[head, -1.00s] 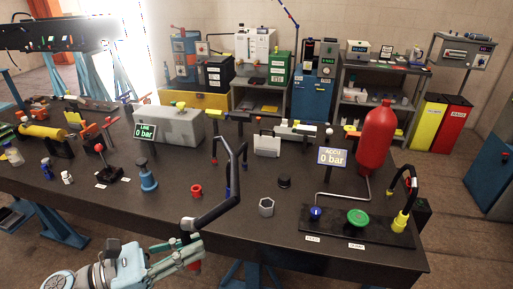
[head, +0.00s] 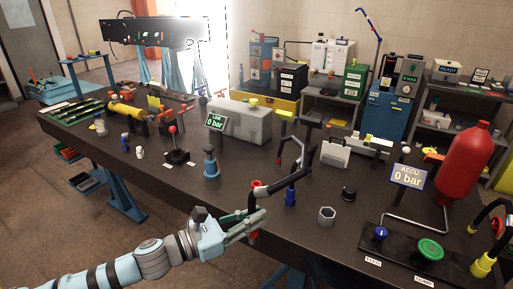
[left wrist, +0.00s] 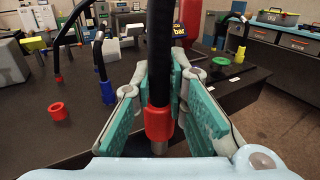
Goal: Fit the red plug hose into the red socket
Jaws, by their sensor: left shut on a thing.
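My left gripper (head: 246,228) is shut on a black hose near its red plug end (head: 254,236), in front of the table's near edge. In the left wrist view the red plug (left wrist: 158,122) sits between the pads of the left gripper (left wrist: 160,100), with a metal tip below it and the hose rising upward. I cannot tell whether this is the red socket. My right gripper is not in view.
A blue fitting (head: 290,197) with black hose stands right of the ring. A grey hex nut (head: 326,215) and black knob (head: 349,193) stand farther right. A red accumulator (head: 465,165) and green knob (head: 430,249) are at the right. A blue post (head: 211,165) stands left of the ring.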

